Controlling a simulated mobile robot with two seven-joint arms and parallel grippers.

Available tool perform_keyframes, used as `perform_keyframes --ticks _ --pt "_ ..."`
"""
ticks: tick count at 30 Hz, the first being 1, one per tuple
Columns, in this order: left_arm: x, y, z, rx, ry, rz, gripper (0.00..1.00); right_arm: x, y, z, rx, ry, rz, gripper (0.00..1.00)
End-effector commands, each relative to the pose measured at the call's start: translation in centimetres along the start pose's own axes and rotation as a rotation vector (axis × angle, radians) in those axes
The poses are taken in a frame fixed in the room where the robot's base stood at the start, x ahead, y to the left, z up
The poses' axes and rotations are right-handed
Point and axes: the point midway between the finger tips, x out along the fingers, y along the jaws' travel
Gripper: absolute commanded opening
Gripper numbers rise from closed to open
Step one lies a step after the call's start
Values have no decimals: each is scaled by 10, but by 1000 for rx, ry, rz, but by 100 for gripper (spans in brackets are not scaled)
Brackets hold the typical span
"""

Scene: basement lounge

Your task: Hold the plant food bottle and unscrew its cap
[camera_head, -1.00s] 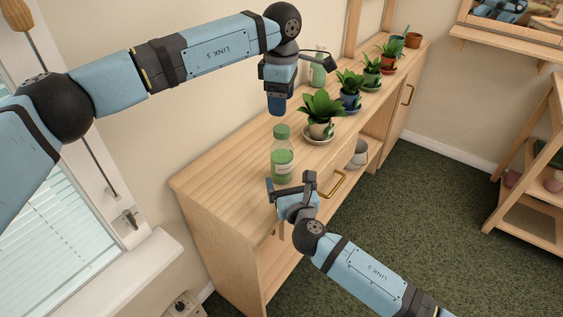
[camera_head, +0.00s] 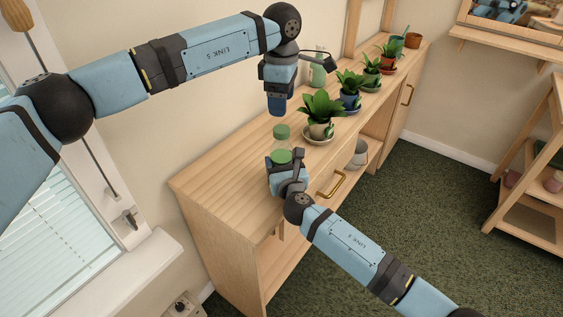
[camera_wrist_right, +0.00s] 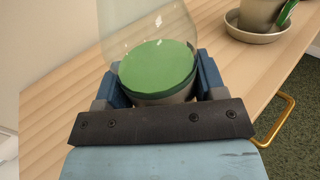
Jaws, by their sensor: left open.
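The plant food bottle (camera_head: 281,145), clear with a green cap (camera_head: 282,131) and green contents, stands upright on the wooden cabinet. My right gripper (camera_head: 284,163) is low at the bottle, with its fingers on either side and hiding the lower part. In the right wrist view the bottle (camera_wrist_right: 155,65) sits between the two blue fingers; whether both press on it I cannot tell. My left gripper (camera_head: 277,106) is open and empty, pointing down above and slightly left of the cap, apart from it.
A potted plant (camera_head: 320,115) on a saucer stands just right of the bottle, with several more plants behind it along the cabinet (camera_head: 215,180). The cabinet top left of the bottle is clear.

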Motion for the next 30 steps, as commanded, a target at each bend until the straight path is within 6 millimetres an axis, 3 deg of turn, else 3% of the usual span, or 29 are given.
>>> perform_keyframes --ticks 1,6,8,14,24,30 --pt "0 0 0 0 0 0 68 0 0 0 0 0 0 50" --pt "0 0 0 1 0 0 68 0 0 0 0 0 0 11" --pt "0 0 0 11 0 0 68 0 0 0 0 0 0 0" --pt "0 0 0 210 0 1 68 0 0 0 0 0 0 0" --pt "0 0 0 878 0 0 68 0 0 0 0 1 0 0" --pt "0 0 0 1116 1 0 68 0 0 0 0 1 0 0"
